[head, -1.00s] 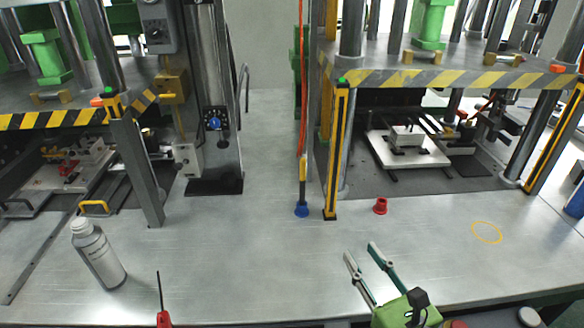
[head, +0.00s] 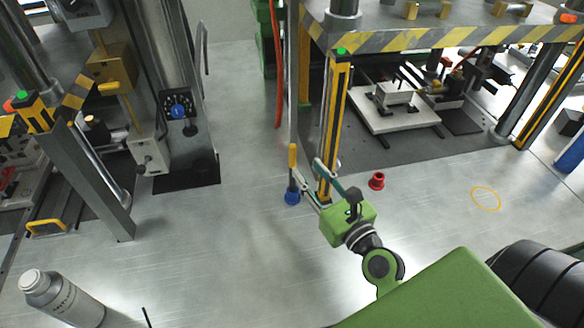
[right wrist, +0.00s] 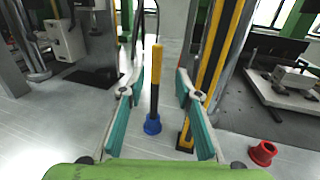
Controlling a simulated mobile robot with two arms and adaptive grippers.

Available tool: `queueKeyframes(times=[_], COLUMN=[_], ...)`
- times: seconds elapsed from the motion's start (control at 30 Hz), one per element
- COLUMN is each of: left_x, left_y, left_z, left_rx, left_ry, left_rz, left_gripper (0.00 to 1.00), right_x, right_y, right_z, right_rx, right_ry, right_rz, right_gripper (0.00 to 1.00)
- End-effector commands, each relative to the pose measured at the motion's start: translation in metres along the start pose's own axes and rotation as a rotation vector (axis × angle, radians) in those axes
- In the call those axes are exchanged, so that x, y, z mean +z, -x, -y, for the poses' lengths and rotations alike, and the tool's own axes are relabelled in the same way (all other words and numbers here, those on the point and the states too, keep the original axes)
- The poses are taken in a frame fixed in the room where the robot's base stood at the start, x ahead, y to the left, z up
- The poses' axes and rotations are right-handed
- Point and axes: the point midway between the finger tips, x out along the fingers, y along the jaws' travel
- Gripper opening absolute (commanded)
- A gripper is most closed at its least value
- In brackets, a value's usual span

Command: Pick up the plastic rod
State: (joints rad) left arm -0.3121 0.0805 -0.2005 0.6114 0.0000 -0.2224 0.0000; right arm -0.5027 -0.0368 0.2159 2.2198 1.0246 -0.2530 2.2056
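The plastic rod (head: 292,165), yellow above and dark below, stands upright in a round blue base (head: 292,198) on the metal table. It also shows in the right wrist view (right wrist: 155,80), in line with the space between my fingers. My right gripper (head: 307,170) is open, its two teal-padded fingers spread and pointing at the rod from the right. The fingertips are close to the rod; I cannot tell whether it is just beyond them or between them. Nothing is held. My left gripper is not in view.
A yellow-edged press post (head: 334,125) stands just right of the rod. A red cup-like piece (head: 377,181) sits farther right, near a yellow ring mark (head: 486,198). A grey bottle (head: 62,300) is at lower left. The table left of the rod is clear.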

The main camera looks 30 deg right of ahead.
Motion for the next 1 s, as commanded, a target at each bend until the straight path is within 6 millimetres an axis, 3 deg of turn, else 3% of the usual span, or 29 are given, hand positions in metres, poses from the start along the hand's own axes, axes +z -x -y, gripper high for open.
queueKeyframes(times=[0.1, 0.33, 0.63, 0.93, 1.0], left_x=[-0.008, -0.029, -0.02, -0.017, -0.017], left_y=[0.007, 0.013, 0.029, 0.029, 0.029], left_z=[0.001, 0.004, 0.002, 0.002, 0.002], left_rx=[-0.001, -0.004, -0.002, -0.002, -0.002], left_ry=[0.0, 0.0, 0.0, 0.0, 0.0], left_rz=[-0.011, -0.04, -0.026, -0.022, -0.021], left_gripper=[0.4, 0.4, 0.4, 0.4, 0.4], right_x=[0.002, 0.003, 0.008, 0.006, 0.006], right_y=[-0.017, -0.031, -0.072, -0.076, -0.076], right_z=[0.0, -0.002, -0.006, -0.006, -0.006], right_rx=[0.0, 0.0, 0.0, 0.0, 0.0], right_ry=[0.0, 0.0, 0.0, 0.001, 0.001], right_rz=[0.001, 0.0, 0.0, -0.001, -0.001], right_gripper=[0.31, 0.31, 0.31, 0.31, 0.13])
